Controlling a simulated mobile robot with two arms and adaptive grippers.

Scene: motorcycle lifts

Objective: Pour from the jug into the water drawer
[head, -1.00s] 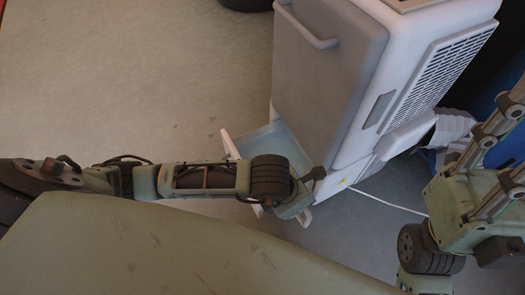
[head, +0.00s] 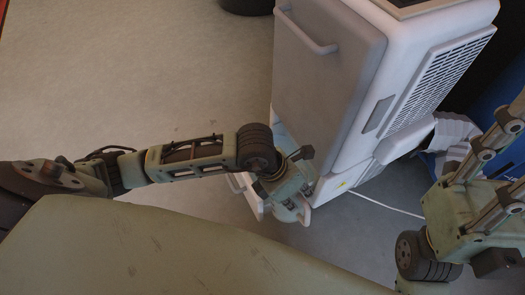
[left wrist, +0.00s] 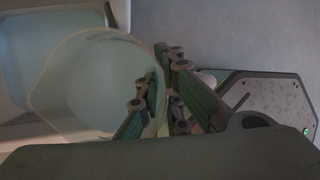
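The water drawer (left wrist: 55,50) shows at the upper left of the left wrist view, with a pale blue inside. In the head view a strip of the drawer (head: 282,136) shows at the foot of the white cooler, mostly behind my left arm. The translucent jug (left wrist: 90,85) is beside the drawer in the left wrist view, its round mouth overlapping the drawer's edge. My left gripper (left wrist: 164,75) is closed at the jug's right side. Its exact grip is partly hidden. I cannot tell how full the jug is. My right gripper (head: 500,125) is at the right edge, its fingertips out of frame.
The white cooler (head: 330,75) stands upright with a handle on its grey panel. A white cable (head: 385,203) runs along the floor on its right. A dark round object (head: 247,5) is at the top. The floor left of the cooler is clear.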

